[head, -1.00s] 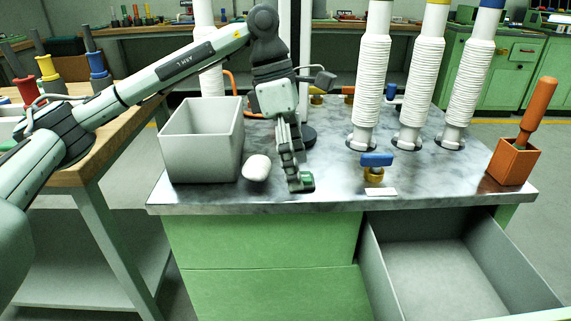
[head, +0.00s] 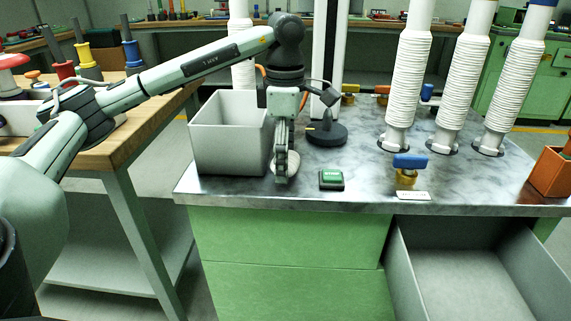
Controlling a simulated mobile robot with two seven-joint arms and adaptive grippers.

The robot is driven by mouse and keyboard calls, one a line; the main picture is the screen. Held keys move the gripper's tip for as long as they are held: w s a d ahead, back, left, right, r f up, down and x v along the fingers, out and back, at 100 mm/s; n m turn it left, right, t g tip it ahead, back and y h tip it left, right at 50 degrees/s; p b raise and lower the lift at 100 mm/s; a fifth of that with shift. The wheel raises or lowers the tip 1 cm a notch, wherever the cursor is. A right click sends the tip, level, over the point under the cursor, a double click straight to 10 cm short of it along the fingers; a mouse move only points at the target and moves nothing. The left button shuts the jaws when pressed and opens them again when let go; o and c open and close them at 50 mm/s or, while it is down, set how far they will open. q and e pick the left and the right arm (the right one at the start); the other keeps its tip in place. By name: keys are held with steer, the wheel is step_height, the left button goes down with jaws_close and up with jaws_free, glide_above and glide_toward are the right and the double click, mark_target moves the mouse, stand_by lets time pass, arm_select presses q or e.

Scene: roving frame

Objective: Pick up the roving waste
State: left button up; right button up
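The roving waste (head: 293,163) is a small whitish lump on the grey marbled bench top, just right of the grey open bin (head: 228,155). My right gripper is not in view.
A green button box (head: 331,180) sits right of the gripper. A black round base (head: 326,133) stands behind it. A blue-handled valve (head: 409,163), white ribbed tubes (head: 412,85) and an orange holder (head: 552,172) are farther right. An open drawer (head: 470,280) juts out below.

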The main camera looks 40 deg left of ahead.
arm_select(q)
steer(key=c, duration=1)
steer(key=shift+r, duration=0.1)
steer(key=shift+c, duration=0.2)
